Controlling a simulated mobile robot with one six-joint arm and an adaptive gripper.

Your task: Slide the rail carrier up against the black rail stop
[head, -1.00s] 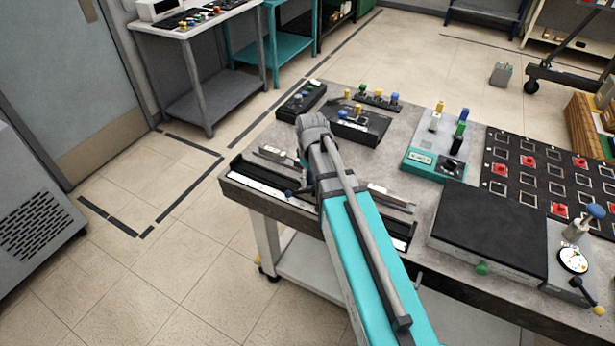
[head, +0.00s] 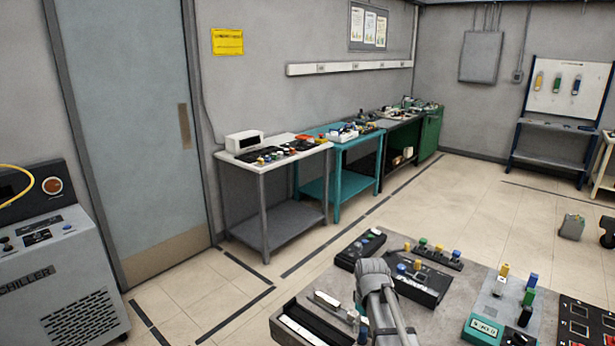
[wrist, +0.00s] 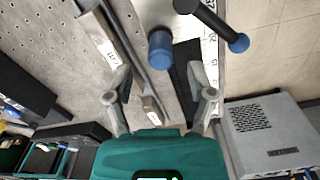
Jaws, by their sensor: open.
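My gripper (wrist: 160,82) is open in the wrist view, its two grey fingers spread over the rail with nothing held between them. A blue cylindrical knob (wrist: 160,48) shows just beyond the fingertips, roughly centred in the gap. A black lever with a blue ball end (wrist: 238,43) lies to its right. Knob and lever seem to belong to the rail carrier; its body is not clearly seen. The rail's white scale (wrist: 213,55) runs along the right finger. In the head view the rail (head: 308,328) is cut off by the bottom edge. I cannot pick out the black rail stop.
My arm covers part of the bench in the head view. A black control box (head: 422,287) and a teal device (head: 484,330) stand on the bench near it. A grey chiller (head: 60,290) stands at left. The floor between is clear.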

